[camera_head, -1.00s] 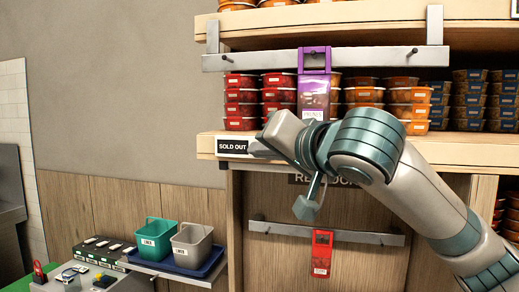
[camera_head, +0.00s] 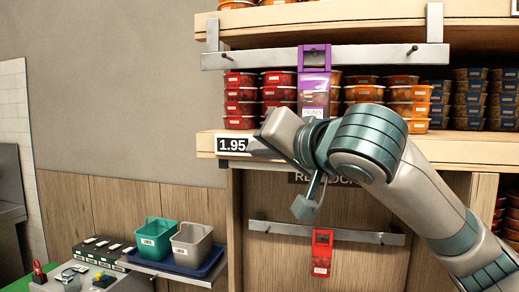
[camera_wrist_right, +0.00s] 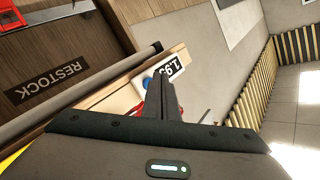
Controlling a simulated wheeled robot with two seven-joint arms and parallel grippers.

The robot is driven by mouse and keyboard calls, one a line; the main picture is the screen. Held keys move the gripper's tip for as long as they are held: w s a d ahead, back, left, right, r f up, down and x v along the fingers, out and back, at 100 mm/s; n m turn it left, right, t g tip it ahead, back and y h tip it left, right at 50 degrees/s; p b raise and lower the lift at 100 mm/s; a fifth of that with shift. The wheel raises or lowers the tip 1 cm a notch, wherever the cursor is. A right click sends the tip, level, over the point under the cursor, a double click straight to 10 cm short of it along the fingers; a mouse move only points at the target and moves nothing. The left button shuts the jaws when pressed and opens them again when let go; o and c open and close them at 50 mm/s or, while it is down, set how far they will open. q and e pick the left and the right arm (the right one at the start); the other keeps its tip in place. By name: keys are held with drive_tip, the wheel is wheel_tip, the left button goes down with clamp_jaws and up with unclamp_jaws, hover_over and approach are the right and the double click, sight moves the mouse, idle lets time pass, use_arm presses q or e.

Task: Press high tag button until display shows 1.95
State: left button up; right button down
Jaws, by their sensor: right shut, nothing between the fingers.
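The high tag (camera_head: 233,144) is on the shelf's front edge at its left end, and its display reads 1.95. The tag also shows tilted in the right wrist view (camera_wrist_right: 172,68), partly covered by my fingers. A small blue spot (camera_wrist_right: 147,82) shows beside the fingers there, likely part of the tag's button. My right gripper (camera_wrist_right: 160,80) is shut and empty, with its fingertips at the tag. I cannot tell whether they touch it. In the head view my right wrist hides the fingertips. My left gripper is not in view.
Red tubs (camera_head: 240,95) and a purple holder (camera_head: 314,82) stand on or hang above the shelf (camera_head: 450,152). A red holder (camera_head: 321,253) hangs on a lower metal bar (camera_head: 270,228). Green (camera_head: 152,237) and grey (camera_head: 191,245) bins sit on a blue tray at lower left.

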drive_tip(key=shift+s+a, duration=0.1)
drive_tip(key=shift+s, duration=0.15)
drive_tip(key=shift+s+a+b, duration=0.25)
drive_tip(key=shift+s, duration=0.55)
drive_tip(key=shift+s+a+b, duration=0.25)
drive_tip(key=shift+s, duration=0.5)
drive_tip(key=shift+s+a+b, duration=0.25)
drive_tip(key=shift+s, duration=0.55)
drive_tip(key=s+a+b, duration=0.2)
drive_tip(key=s, duration=0.3)
drive_tip(key=shift+s+b, duration=0.35)
drive_tip(key=shift+d, duration=0.1)
